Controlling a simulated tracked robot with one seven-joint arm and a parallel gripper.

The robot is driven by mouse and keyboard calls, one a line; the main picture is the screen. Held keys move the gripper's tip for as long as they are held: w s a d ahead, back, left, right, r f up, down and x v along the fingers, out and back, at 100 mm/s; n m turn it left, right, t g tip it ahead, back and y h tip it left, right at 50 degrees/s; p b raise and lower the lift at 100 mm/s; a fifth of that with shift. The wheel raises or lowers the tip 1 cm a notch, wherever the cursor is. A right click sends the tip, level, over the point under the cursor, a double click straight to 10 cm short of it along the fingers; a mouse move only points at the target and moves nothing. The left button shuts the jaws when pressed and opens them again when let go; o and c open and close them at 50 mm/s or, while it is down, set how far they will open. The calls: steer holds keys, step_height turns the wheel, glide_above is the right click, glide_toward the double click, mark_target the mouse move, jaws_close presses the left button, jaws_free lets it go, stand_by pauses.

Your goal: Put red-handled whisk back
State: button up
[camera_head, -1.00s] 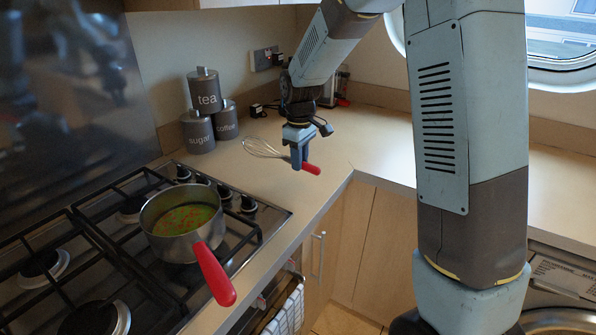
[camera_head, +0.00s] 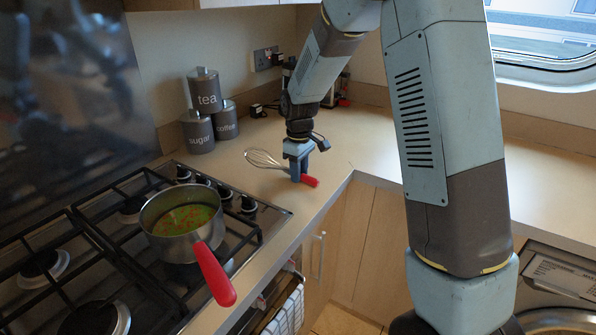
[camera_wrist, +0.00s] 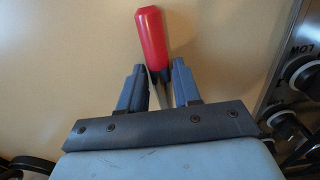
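The red-handled whisk lies on the counter right of the hob, its wire loops (camera_head: 262,158) pointing left and its red handle (camera_head: 311,181) pointing toward the counter's front edge. My gripper (camera_head: 298,175) is low over the whisk, pointing down, near where the handle meets the wires. In the wrist view, the red handle (camera_wrist: 151,38) extends beyond the fingertips, and the metal stem lies between the two fingers of my gripper (camera_wrist: 158,76). The fingers are open, with a gap on each side of the stem. The wire loops are hidden in that view.
A pot (camera_head: 180,222) with soup stands on the gas hob (camera_head: 262,200), its red handle jutting forward. Grey tea (camera_head: 204,90), sugar (camera_head: 198,132) and coffee (camera_head: 226,121) canisters stand behind. The right-hand counter (camera_head: 375,135) is largely clear. Hob knobs (camera_wrist: 305,77) are right in the wrist view.

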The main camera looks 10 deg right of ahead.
steer(key=shift+o, duration=1.3)
step_height(320, 180, up, 12)
steer(key=s+d+r+m+t, duration=0.2)
steer(key=s+d+r+m, duration=0.1)
steer(key=s+d+r, duration=0.35)
steer(key=s+d+r+m+t, duration=0.1)
steer(key=s+d+r+m, duration=0.1)
steer(key=s, duration=1)
steer(key=s+d+r+m+t, duration=0.2)
steer(key=s+d+m, duration=0.3)
steer(key=s, duration=0.6)
steer(key=shift+s+d+r+t, duration=0.3)
steer(key=shift+s+d, duration=0.1)
steer(key=shift+d, duration=0.7)
